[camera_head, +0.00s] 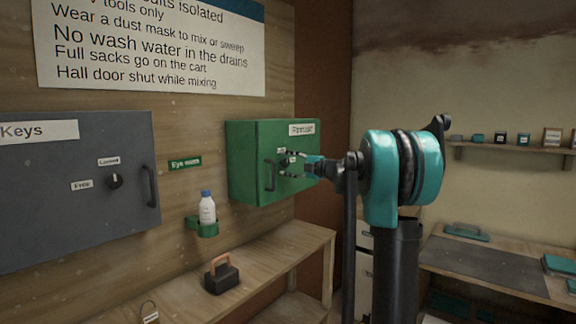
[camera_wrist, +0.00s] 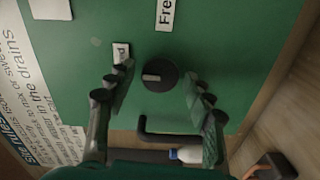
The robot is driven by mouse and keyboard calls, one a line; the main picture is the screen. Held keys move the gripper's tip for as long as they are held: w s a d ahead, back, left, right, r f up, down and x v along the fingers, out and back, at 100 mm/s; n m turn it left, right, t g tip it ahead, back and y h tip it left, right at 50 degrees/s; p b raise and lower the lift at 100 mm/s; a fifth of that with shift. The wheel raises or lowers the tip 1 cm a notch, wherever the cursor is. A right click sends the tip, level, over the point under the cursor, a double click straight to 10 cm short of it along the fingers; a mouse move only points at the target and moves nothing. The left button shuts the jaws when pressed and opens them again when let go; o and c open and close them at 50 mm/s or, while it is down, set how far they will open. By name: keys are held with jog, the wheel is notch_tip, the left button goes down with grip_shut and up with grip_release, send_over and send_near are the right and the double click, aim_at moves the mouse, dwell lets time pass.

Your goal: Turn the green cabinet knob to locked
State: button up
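The green cabinet (camera_head: 246,150) hangs on the wooden wall, its door closed. Its round dark knob (camera_wrist: 158,75) shows in the wrist view with a pale pointer mark on its left half. A label reading "Free" (camera_wrist: 165,13) lies above the knob there. A second label (camera_wrist: 121,53), ending in "d", lies to its upper left, partly hidden by a finger. My gripper (camera_wrist: 159,98) is open, one finger on each side of the knob, with gaps visible. In the head view my gripper (camera_head: 290,165) is at the cabinet front and partly hides the knob.
The cabinet's dark handle (camera_head: 269,175) is close to my fingers and shows below the knob in the wrist view (camera_wrist: 180,137). A grey key cabinet (camera_head: 60,190) is at left. A white bottle (camera_head: 207,209) sits in a green holder. A padlock-like box (camera_head: 221,279) stands on the bench.

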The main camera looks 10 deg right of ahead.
jog(key=v, duration=1.2)
jog(key=shift+r, duration=0.1)
jog(key=s+a+f+m+g+h, duration=0.25)
jog(key=s+a+f+m, duration=0.3)
jog(key=s+f, duration=0.4)
jog(key=s+a+f+m+g+h, duration=0.2)
jog(key=s+a+f+m+g, duration=0.35)
jog(key=f, duration=0.75)
jog(key=s+d+f+m+h, duration=0.4)
jog(key=s+f+m, duration=0.3)
jog(key=s+f, duration=0.3)
jog(key=s+d+f+m+h, duration=0.4)
jog(key=s+f+m, duration=0.3)
jog(key=s+f, duration=0.3)
jog(key=s, duration=0.4)
jog(key=shift+s+d+m+g, duration=0.15)
jog(key=shift+d+m+g, duration=0.15)
jog(key=shift+d, duration=0.05)
